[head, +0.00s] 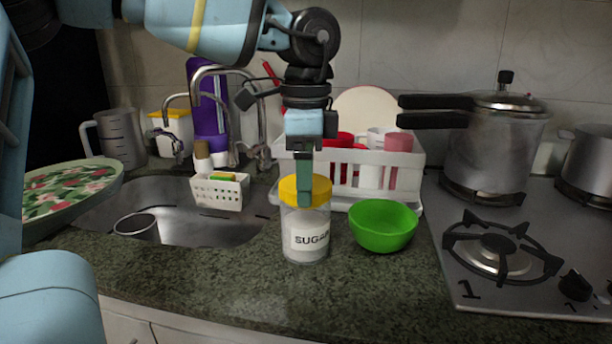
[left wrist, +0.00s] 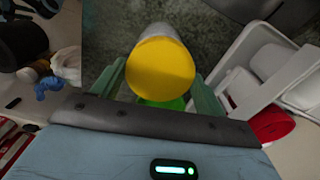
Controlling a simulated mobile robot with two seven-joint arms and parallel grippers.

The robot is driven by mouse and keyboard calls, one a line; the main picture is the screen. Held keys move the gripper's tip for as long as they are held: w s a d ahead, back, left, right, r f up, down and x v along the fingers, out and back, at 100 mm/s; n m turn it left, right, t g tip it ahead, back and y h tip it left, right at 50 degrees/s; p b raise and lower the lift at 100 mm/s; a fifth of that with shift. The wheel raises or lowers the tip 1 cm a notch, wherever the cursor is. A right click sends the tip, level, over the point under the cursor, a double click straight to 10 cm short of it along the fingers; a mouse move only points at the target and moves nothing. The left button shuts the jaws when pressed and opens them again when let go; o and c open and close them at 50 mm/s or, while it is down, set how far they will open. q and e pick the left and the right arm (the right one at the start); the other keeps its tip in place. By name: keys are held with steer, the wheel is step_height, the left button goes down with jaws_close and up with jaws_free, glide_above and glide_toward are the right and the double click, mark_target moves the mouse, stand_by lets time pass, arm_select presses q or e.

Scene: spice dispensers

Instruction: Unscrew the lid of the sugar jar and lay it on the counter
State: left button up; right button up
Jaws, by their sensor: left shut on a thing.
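The sugar jar (head: 306,236) is clear, holds white sugar and has a "SUGAR" label. It stands upright on the dark green counter (head: 250,285). Its yellow lid (head: 320,190) sits on top of the jar and also shows in the left wrist view (left wrist: 160,68). My left gripper (head: 304,198) points down from above and is shut on the lid, with a greenish finger on each side of it in the left wrist view (left wrist: 160,90). The near finger hides part of the lid. Whether the lid is loose cannot be told. My right gripper is not in view.
A green bowl (head: 383,225) stands close to the jar's right. A white dish rack (head: 405,172) is behind. The sink (head: 185,225) lies left and the stove (head: 530,255) right, with a pressure cooker (head: 493,150). The counter in front of the jar is clear.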

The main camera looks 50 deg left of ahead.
arm_select(q)
steer(key=n, duration=0.3)
steer(key=o, duration=0.7)
steer(key=shift+c, duration=0.2)
steer(key=shift+o, duration=0.9)
